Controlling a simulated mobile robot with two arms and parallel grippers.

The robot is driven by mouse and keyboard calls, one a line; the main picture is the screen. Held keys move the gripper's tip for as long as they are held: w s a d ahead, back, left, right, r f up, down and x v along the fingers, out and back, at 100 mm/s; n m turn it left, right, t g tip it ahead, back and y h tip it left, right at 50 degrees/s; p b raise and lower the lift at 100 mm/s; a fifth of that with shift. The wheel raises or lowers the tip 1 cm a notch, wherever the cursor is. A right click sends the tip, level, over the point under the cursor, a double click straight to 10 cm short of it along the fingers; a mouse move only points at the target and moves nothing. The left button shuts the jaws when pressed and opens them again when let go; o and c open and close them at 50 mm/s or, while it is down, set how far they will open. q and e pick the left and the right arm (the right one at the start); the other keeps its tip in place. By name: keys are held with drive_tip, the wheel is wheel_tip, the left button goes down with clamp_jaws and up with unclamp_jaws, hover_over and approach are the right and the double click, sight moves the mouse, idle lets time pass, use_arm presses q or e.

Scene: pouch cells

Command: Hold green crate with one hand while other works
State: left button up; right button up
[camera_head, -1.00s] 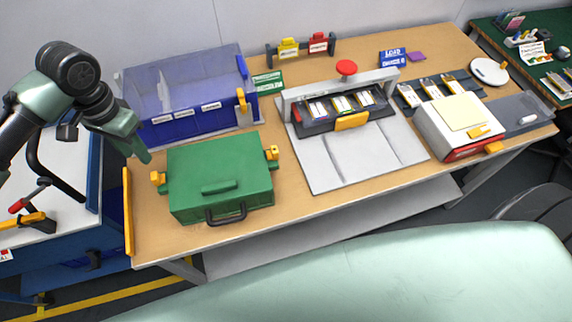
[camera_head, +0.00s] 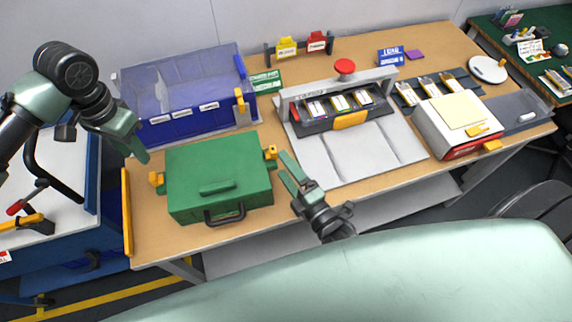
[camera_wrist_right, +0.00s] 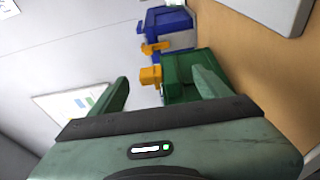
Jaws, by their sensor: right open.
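The green crate (camera_head: 218,166) sits closed on the left part of the wooden table, with a dark front handle (camera_head: 225,214) and yellow latches on its left (camera_head: 156,180) and right (camera_head: 271,153) sides. My left gripper (camera_head: 145,158) is just beyond the crate's back left corner, apart from it; its finger gap is not clear. My right gripper (camera_head: 286,167) is open and empty to the right of the crate, near its right latch. In the right wrist view the crate (camera_wrist_right: 180,72) and a yellow latch (camera_wrist_right: 151,76) show between the open fingers (camera_wrist_right: 160,90).
A blue bin with a clear lid (camera_head: 190,120) stands behind the crate. A grey press (camera_head: 345,110) with a red knob stands right of it, its plate (camera_head: 360,155) in front. A white-and-red box (camera_head: 455,130) is farther right. The table's front strip is clear.

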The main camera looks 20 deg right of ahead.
sight(270, 146)
drive_tip(key=x, duration=0.8)
drive_tip(key=shift+w, duration=0.3)
clamp_jaws()
